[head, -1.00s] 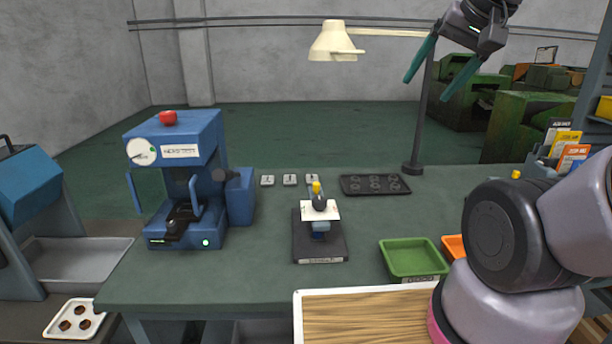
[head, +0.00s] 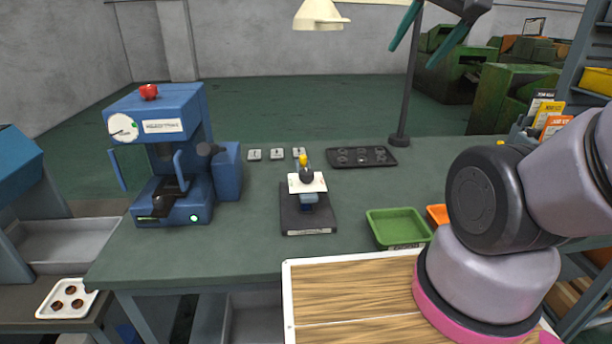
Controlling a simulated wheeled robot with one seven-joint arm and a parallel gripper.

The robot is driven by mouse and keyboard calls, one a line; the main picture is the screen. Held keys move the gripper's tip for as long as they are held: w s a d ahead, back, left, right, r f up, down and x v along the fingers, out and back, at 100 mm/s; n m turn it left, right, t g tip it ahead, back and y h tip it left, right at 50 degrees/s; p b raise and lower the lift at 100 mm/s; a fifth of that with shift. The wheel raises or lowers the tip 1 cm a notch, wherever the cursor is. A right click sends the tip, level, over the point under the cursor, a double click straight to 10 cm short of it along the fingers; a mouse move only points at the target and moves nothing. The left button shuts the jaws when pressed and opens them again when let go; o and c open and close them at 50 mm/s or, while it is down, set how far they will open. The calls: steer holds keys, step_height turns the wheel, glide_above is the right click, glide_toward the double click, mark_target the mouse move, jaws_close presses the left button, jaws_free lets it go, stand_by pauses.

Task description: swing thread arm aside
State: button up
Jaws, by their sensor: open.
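My gripper (head: 411,57) is open at the upper right, its two teal fingers apart with nothing between them. It is high up, clear of the bench and the things on it. A small fixture stands mid-bench on a dark base plate (head: 308,222). It has a blue block (head: 308,198), a white plate (head: 315,184), a dark rounded part (head: 306,174) and a yellow tip on top (head: 303,159). A blue machine (head: 165,127) with a white dial stands at the left of the bench. I cannot tell for certain which part is the thread arm.
A dark tray (head: 386,157) and several small blocks lie at the back. A green bin (head: 373,229) and an orange bin are at the right. A wooden board (head: 350,300) lies in front.

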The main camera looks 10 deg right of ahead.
steer(key=c, duration=0.3)
steer(key=m+g+h, duration=0.2)
steer(key=m+g, duration=0.3)
steer(key=g, duration=0.2)
glide_above(303, 156)
step_height(303, 156, down, 20)
steer(key=shift+c, duration=0.2)
step_height(303, 156, down, 10)
steer(key=shift+r, duration=0.25)
jaws_close()
